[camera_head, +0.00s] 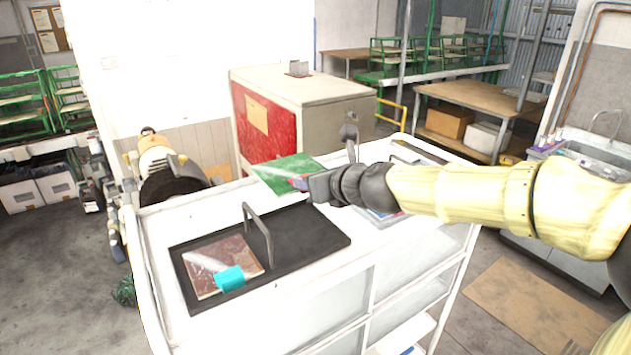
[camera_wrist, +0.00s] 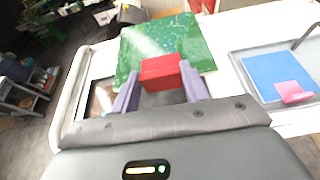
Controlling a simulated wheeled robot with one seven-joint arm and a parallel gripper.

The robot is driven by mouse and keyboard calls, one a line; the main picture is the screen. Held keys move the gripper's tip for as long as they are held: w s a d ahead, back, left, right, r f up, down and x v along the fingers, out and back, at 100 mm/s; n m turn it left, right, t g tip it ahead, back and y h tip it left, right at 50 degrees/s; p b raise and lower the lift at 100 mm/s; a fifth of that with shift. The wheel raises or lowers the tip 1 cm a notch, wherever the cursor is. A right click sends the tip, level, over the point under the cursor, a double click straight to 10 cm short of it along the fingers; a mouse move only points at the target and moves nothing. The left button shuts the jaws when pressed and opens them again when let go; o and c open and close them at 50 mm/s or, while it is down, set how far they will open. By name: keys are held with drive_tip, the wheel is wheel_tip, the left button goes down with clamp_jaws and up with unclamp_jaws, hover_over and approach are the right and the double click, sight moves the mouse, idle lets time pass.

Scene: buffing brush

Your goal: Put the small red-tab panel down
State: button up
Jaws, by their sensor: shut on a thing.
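The green panel (camera_head: 282,170) is held over the white cart top, toward its back edge. In the wrist view the green panel (camera_wrist: 165,38) stretches out ahead of the fingers, with its red tab (camera_wrist: 161,70) at the near edge. My gripper (camera_wrist: 161,88) is shut on the red tab, one finger on each side. In the head view my gripper (camera_head: 303,184) reaches in from the right and mostly hides the tab. The panel appears raised above the cart, but its exact height is hard to tell.
A black tray (camera_head: 310,240) with an upright handle holds a brown panel (camera_head: 222,262) with a cyan tab. A grey tray (camera_wrist: 245,75) holds a blue panel (camera_wrist: 275,72) with a pink tab; my arm partly hides it in the head view. White cart surface (camera_head: 180,220) is bare around the trays.

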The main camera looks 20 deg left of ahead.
drive_tip(key=w+d+f+b, duration=0.1)
drive_tip(key=w+d+f, duration=0.3)
drive_tip(key=d, duration=0.4)
drive_tip(key=w+d+f+b, duration=0.2)
drive_tip(key=w+d+f, duration=0.1)
drive_tip(key=d, duration=0.4)
drive_tip(key=shift+w+d+f+n, duration=0.3)
drive_tip(key=shift+w+d+f, duration=0.05)
drive_tip(key=shift+f, duration=0.35)
